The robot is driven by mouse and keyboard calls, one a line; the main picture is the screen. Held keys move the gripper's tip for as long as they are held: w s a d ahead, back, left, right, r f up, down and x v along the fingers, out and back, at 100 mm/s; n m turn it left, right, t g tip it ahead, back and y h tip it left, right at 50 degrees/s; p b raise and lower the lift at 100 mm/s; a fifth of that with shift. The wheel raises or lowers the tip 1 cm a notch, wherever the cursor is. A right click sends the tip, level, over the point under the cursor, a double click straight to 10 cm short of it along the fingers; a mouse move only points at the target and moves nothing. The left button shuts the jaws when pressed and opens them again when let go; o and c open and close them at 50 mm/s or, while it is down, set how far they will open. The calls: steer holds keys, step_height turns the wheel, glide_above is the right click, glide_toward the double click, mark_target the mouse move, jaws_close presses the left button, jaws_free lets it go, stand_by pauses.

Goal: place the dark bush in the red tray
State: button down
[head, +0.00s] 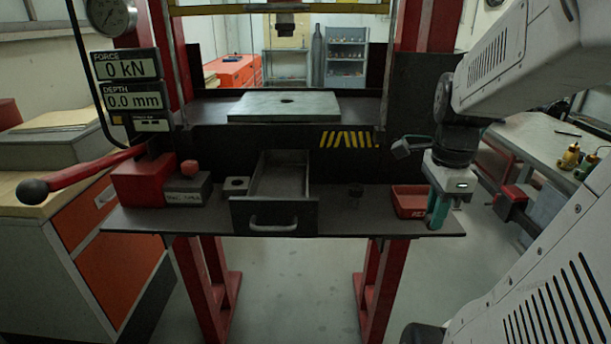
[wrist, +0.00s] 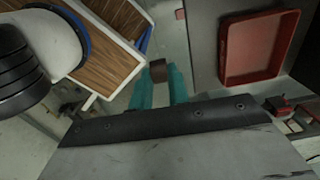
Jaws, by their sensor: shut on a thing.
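My gripper (head: 437,212) points down at the right end of the press shelf, in front of the red tray's right side in the head view. In the wrist view its teal fingers (wrist: 160,82) are closed on a small dark brown piece, which looks like the dark bush (wrist: 158,70). The fingers hide the bush in the head view. The red tray (head: 407,212) sits on the shelf, partly hidden by my gripper. In the wrist view the tray (wrist: 224,55) lies to the right of the fingers and looks empty.
An open drawer (head: 273,215) and a grey block with a hole (head: 236,185) are further left. A red vise (head: 513,200) and a workbench (head: 545,143) stand to the right.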

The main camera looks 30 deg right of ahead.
steer(key=shift+w+a+f, duration=0.1)
steer(key=shift+w+a, duration=0.05)
steer(key=shift+w, duration=0.05)
steer(key=w+d, duration=0.3)
steer(key=w+d+f, duration=0.1)
steer(key=w+d, duration=0.6)
steer(key=d, duration=0.1)
steer(key=shift+w+f, duration=0.35)
steer(key=shift+f, duration=1.65)
steer(key=shift+f, duration=0.1)
steer(key=c, duration=1.8)
jaws_free()
steer(key=shift+f, duration=0.1)
steer(key=o, duration=0.5)
steer(key=shift+c, duration=0.2)
